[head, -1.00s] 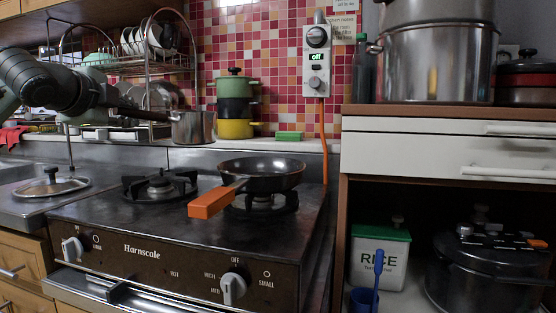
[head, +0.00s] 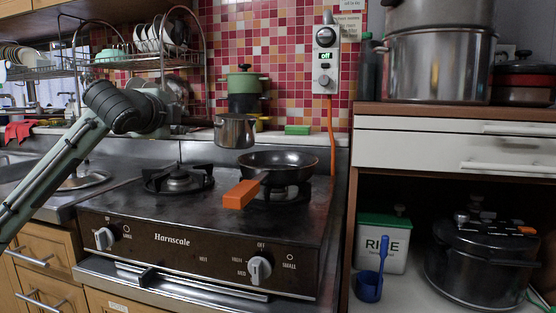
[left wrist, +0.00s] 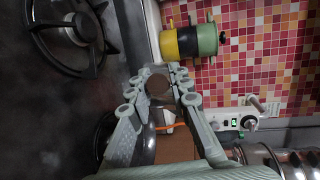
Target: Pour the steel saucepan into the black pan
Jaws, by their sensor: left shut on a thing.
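The steel saucepan (head: 235,131) hangs upright in the air in the head view, above and slightly left of the black pan. Its contents cannot be seen. My left gripper (head: 180,112) is at the left of the saucepan, shut on its handle. In the left wrist view the fingers (left wrist: 160,90) are around a dark round handle end (left wrist: 158,87). The black pan (head: 280,161) sits on the right burner, its orange handle (head: 241,194) pointing to the front left. My right gripper is not in view.
The left burner (head: 178,180) is bare. A lid (head: 84,179) lies on the counter at left. Stacked pots (head: 243,84) and a green sponge (head: 297,130) stand on the ledge behind. A dish rack (head: 130,62) is at back left, a cabinet (head: 430,138) at right.

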